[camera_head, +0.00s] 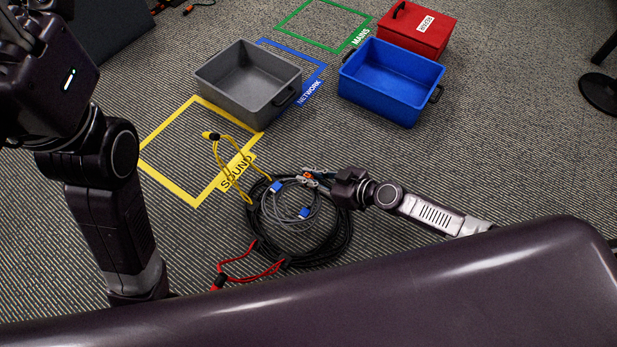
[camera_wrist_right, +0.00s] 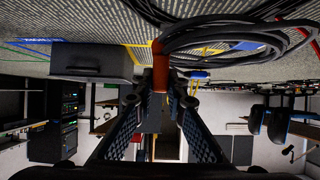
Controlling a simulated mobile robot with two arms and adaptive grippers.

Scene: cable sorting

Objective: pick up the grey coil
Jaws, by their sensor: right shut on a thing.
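The grey coil (camera_head: 291,225), with blue connectors, shows at the centre of the head view, within the ring of a larger black coil (camera_head: 341,245). My right gripper (camera_head: 311,178) is at the upper right edge of the grey coil, shut on it by an orange-red band. In the right wrist view this band (camera_wrist_right: 160,73) stands between the fingertips of my right gripper (camera_wrist_right: 161,93). I cannot tell whether the coil is clear of the pile. My left arm is at the left; its gripper is out of view.
A yellow cable (camera_head: 219,157) and a red cable (camera_head: 240,279) lie at the pile's edges. A grey crate (camera_head: 232,87), a blue crate (camera_head: 375,90) and a red box (camera_head: 408,40) stand beyond. Yellow, blue and green outlines mark the carpet.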

